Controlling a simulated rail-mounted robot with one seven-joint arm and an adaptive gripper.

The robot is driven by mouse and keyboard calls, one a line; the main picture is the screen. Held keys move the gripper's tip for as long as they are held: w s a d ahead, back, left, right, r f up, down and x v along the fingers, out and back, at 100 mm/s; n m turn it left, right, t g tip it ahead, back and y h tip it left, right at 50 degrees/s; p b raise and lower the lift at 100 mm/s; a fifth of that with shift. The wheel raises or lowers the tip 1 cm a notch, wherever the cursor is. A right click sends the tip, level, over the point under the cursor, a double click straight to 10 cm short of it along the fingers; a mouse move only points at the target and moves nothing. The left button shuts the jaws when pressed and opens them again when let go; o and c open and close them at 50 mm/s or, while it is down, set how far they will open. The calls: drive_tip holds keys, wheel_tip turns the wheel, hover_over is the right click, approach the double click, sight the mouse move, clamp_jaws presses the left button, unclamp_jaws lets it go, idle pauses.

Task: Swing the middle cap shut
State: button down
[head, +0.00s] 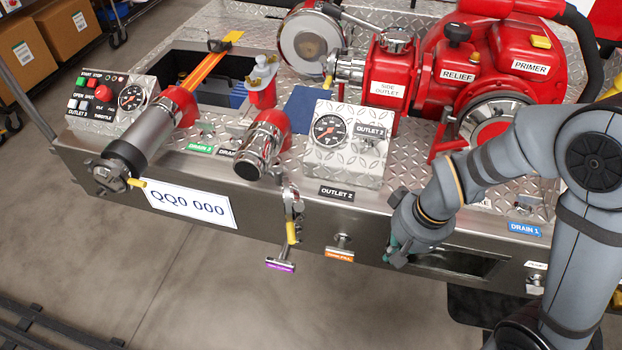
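Several capped or open fittings show on the pump, and I cannot tell for sure which one is the middle cap. A chrome fitting (261,150) on a red elbow sits in the middle of the deck and points down and to the left. Behind it, a round disc (305,42) with a pale face and a metal rim stands beside the side outlet (349,68). My gripper (393,252) hangs at the front panel, right of these, by the left end of a dark rectangular opening. Its fingers are small and partly hidden, so their opening is unclear. It appears apart from the caps.
An outlet gauge box (345,158) stands between the chrome fitting and my arm. A yellow-handled valve (291,232) hangs off the front panel (300,203). The red pump (485,65) fills the right. Floor in front is clear.

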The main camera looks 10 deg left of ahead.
drive_tip(key=w+d+r+m+g+p, duration=0.1)
drive_tip(key=w+d+r+m+p, duration=0.15)
drive_tip(key=r+m+p, duration=0.6)
drive_tip(key=a+r+m+g+y, duration=0.2)
drive_tip(key=a+r+m+y, duration=0.4)
drive_tip(key=a+r+m, duration=0.3)
drive_tip(key=a+r+x, duration=0.1)
drive_tip(key=a+x, duration=0.1)
drive_tip(key=x, duration=1.3)
drive_tip(key=shift+s+r, duration=0.3)
drive_tip(key=shift+r, duration=0.05)
drive_tip(key=shift+s+m, duration=0.1)
drive_tip(key=shift+m, duration=0.15)
drive_tip(key=shift+s+a+b, duration=0.25)
drive_tip(key=shift+a+b, duration=0.1)
drive_tip(key=shift+a, duration=0.05)
